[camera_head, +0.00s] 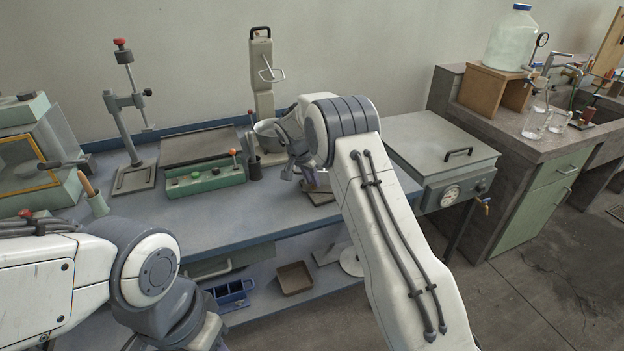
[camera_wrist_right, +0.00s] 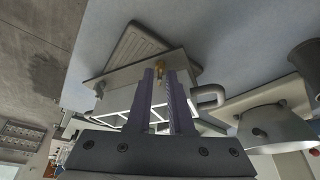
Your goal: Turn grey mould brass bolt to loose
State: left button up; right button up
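The grey mould (camera_wrist_right: 128,75) is a box-like block on the bench in the right wrist view, with a ribbed grey plate behind it. Its small brass bolt (camera_wrist_right: 160,69) shows just beyond and between my right fingertips. My right gripper (camera_wrist_right: 161,74) has its two fingers apart, with a gap between them; I cannot tell whether they touch the bolt. In the head view my right gripper (camera_head: 298,172) is over the bench's front part, and my arm hides much of the mould (camera_head: 320,196). My left arm is at lower left; its gripper is out of view.
A metal bowl (camera_head: 268,133) stands behind my right gripper, by a tall press (camera_head: 262,75). A green control box (camera_head: 205,180) is left of it. A lidded metal unit (camera_head: 440,143) stands to the right. Free bench surface (camera_head: 225,215) lies front left.

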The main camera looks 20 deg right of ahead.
grip_shut()
